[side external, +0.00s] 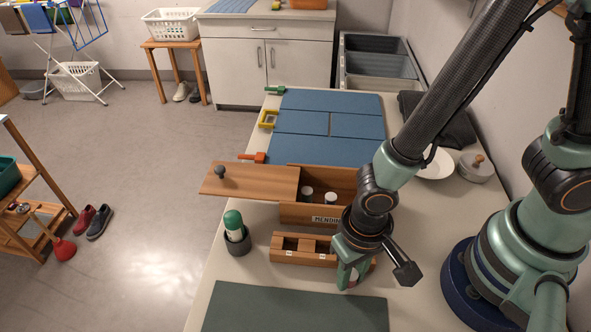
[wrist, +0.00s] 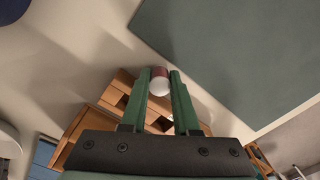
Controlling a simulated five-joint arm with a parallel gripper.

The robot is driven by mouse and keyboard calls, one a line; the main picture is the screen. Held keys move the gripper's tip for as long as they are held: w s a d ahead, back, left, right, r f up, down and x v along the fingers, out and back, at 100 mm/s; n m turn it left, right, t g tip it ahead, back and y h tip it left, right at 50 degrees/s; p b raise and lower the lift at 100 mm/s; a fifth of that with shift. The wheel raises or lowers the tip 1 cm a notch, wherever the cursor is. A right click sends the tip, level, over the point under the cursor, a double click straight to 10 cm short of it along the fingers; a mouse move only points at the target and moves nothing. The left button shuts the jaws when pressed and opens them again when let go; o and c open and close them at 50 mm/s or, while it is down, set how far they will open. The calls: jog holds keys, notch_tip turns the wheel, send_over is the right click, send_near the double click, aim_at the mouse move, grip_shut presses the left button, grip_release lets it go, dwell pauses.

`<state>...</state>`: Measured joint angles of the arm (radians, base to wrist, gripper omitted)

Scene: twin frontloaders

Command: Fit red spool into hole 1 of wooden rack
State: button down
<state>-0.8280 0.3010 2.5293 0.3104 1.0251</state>
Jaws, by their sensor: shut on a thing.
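The wooden rack (side external: 305,259) lies on the table in front of the lettered wooden box, with dark square openings along its top. Its right part is hidden behind my gripper (side external: 350,284). In the wrist view the rack (wrist: 118,90) lies behind and left of the fingers. My gripper (wrist: 159,76) is shut on the red spool (wrist: 159,71), which shows a red-brown band and a white round end between the green fingertips. In the side view the spool is mostly hidden by the fingers. The spool appears outside the rack; its height above the table is unclear.
The wooden box (side external: 308,215), its lid (side external: 250,181) slid left, holds small white-topped things. A green-topped bottle stands in a dark cup (side external: 238,243) left of the rack. A dark green mat (side external: 295,309) lies in front. A white plate (side external: 436,165) and lidded pot (side external: 476,168) stand behind right.

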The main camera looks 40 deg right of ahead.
jog(key=c, duration=0.7)
grip_release()
jog(key=shift+f, duration=0.1)
jog(key=shift+o, duration=0.2)
notch_tip(320, 180, up, 12)
jog(key=w+d+r+t+y, duration=0.1)
jog(key=w+d+r+t, duration=0.1)
jog(key=w+d+r, duration=0.4)
jog(key=w+d, duration=0.2)
jog(key=shift+w+d+r+n+t, duration=0.25)
jog(key=shift+w+r+n+t, duration=0.1)
jog(key=shift+r+n+t, duration=0.05)
jog(key=shift+o, duration=0.3)
jog(key=w+d+r+t, duration=0.1)
jog(key=d+r, duration=0.1)
jog(key=d, duration=0.2)
jog(key=w+d+r+n+t, duration=0.1)
jog(key=d+r, duration=0.2)
jog(key=d, duration=0.2)
jog(key=shift+w+d+t+h, duration=0.25)
jog(key=shift+w+t+h, duration=0.05)
jog(key=shift+h, duration=0.1)
jog(key=shift+o, duration=0.3)
jog(key=shift+d+r, duration=0.3)
jog(key=shift+d, duration=0.1)
